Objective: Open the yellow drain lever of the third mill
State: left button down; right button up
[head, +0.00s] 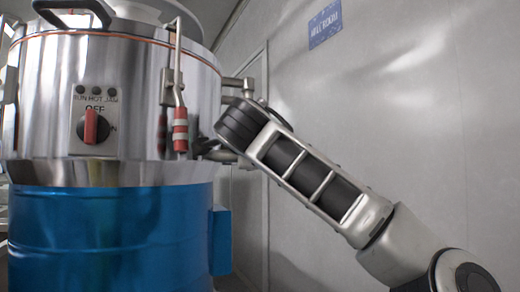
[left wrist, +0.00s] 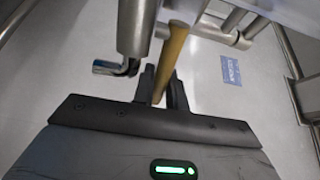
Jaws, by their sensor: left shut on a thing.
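In the left wrist view, the yellow lever (left wrist: 173,48) runs down between the two black fingers of my left gripper (left wrist: 163,84). The fingers are shut on it near its lower end in the picture. In the head view, a large steel mill (head: 50,85) with a blue lower body stands at the left; I cannot tell whether it is the third mill. One of my arms reaches from the lower right to the mill's right side. Its fingers and the yellow lever are not clearly visible there. My right gripper is not identifiable in either view.
The mill's front has a red knob (head: 91,126) and a red-banded latch (head: 180,128). Steel pipes (head: 238,82) stick out on its right. A grey wall (head: 420,130) stands behind.

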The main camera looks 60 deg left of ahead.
dwell(0.4)
pick_arm(q)
jog(key=c, duration=1.4)
grip_release()
jog(key=shift+c, duration=0.2)
